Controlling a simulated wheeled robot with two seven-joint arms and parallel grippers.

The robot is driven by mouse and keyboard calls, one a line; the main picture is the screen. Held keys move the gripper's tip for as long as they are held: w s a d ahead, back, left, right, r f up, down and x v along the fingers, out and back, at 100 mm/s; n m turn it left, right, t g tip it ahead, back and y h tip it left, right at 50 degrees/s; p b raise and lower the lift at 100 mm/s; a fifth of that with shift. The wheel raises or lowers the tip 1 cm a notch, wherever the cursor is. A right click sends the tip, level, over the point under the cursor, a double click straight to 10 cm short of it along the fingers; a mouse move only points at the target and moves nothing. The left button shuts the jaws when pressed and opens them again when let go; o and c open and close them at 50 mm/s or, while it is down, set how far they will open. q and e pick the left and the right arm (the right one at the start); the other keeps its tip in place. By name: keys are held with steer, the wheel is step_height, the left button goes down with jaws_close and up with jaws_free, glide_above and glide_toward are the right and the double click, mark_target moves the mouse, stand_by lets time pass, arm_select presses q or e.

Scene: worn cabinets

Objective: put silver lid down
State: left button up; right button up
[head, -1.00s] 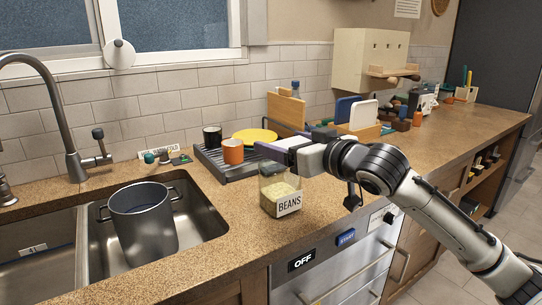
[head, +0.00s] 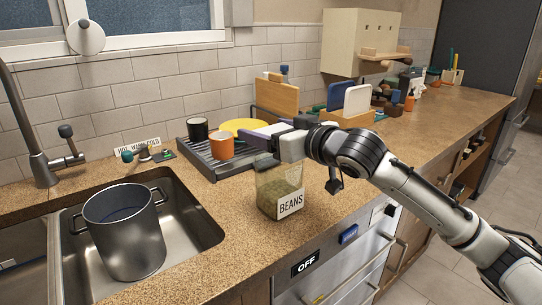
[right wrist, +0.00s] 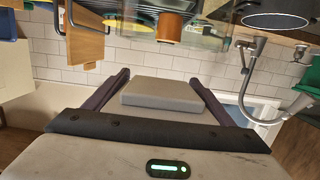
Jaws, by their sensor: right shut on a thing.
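My right gripper (head: 262,135) reaches in from the right, above the counter and just over the back of the glass jar. In the right wrist view its two dark fingers are shut on a flat grey square piece, the silver lid (right wrist: 165,93). In the head view the lid is mostly hidden by the gripper. The square jar (head: 281,190) labelled BEANS stands upright near the counter's front edge, partly filled with pale beans. Whether the lid touches the jar cannot be told. My left gripper is not in view.
A dark drying rack (head: 214,166) behind holds an orange mug (head: 221,145), a black mug (head: 198,130) and a yellow plate (head: 241,126). A pot (head: 124,235) sits in the sink at left. Bare counter (head: 400,142) lies to the right and in front of the sink.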

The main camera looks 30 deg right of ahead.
steer(key=shift+f, duration=2.6)
steer(key=shift+f, duration=0.15)
steer(key=o, duration=1.1)
steer(key=shift+c, duration=0.2)
